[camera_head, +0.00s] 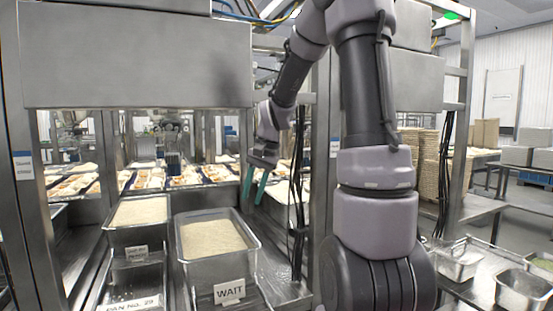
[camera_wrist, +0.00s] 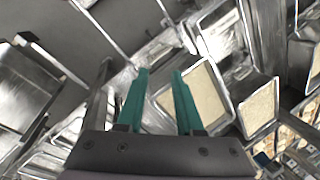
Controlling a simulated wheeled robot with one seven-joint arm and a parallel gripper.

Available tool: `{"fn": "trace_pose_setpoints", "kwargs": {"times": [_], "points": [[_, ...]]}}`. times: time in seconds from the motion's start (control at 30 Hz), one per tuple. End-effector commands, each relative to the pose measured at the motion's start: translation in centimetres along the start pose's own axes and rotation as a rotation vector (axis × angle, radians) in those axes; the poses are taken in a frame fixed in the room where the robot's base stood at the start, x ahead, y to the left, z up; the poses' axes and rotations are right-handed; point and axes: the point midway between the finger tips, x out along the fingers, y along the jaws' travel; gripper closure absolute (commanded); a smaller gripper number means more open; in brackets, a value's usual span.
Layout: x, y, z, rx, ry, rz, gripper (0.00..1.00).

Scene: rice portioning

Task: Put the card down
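A white card reading WAIT (camera_head: 229,291) stands upright against the front wall of the right rice pan (camera_head: 258,240). My gripper (camera_head: 253,198) is above and just right of that pan's back right corner, its teal fingers pointing down. In the wrist view my gripper (camera_wrist: 160,73) has its two fingers apart with nothing held between them. A rice pan (camera_wrist: 212,100) shows beyond the fingers there. I cannot make out the WAIT card in the wrist view.
A second rice pan (camera_head: 139,212) stands to the left, with a small label (camera_head: 137,252) by it. A PAN NO. 29 card (camera_head: 133,303) is at the front left. A metal post (camera_head: 321,190) rises right of my gripper. Filled trays (camera_head: 75,186) lie behind.

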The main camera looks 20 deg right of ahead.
Motion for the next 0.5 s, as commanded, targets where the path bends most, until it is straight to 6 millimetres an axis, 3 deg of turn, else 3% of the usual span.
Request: {"fn": "trace_pose_setpoints", "kwargs": {"times": [0.03, 0.2, 0.5], "points": [[-1.9, 0.1, 1.3, -0.038, 0.046, -0.006, 0.65], [-6.5, 1.4, 5.3, -0.145, 0.173, -0.03, 0.65], [-12.3, 5.0, 12.2, -0.313, 0.369, -0.117, 0.65]]}}
